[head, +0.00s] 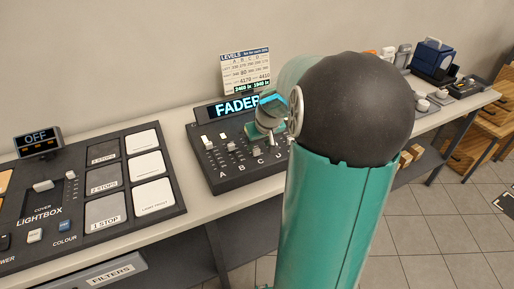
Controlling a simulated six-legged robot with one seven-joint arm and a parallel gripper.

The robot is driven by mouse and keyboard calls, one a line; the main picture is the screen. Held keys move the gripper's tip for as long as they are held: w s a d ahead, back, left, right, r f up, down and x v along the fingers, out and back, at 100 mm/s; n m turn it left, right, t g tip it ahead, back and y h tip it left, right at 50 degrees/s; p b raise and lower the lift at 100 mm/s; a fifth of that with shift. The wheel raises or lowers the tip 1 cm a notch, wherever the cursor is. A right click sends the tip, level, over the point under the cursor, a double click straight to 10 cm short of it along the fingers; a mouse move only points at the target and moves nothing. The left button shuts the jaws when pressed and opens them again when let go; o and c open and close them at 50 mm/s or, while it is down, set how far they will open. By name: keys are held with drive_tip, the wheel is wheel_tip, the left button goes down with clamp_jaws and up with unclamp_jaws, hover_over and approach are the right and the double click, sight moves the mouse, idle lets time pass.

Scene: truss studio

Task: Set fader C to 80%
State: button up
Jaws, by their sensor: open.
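The dark fader panel (235,176) lies on the bench in the middle of the head view. It has slots lettered A, B, C and a further one partly hidden. Fader C (256,151) is at the right part of the panel, and its exact setting is too small to read. My gripper (268,138) is above the panel's right side, close to fader C, and partly hidden by my arm. It is open, and I see nothing held in it. Whether it touches a fader cannot be told.
A display (233,106) reading "FADER" and a levels card (246,73) stand behind the panel. A lightbox panel (85,195) with its "OFF" display (38,142) lies to the left. A blue case (433,60) stands far right. My arm hides the bench's middle right.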

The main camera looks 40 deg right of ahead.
sight(257, 149)
drive_tip(key=shift+x, duration=1.85)
drive_tip(key=shift+c, duration=0.2)
clamp_jaws()
drive_tip(key=w, duration=0.2)
drive_tip(key=w+d, duration=0.1)
drive_tip(key=w, duration=0.1)
drive_tip(key=w+d, duration=0.1)
drive_tip(key=w, duration=0.2)
drive_tip(key=shift+o, duration=0.2)
unclamp_jaws()
drive_tip(key=shift+r, duration=0.15)
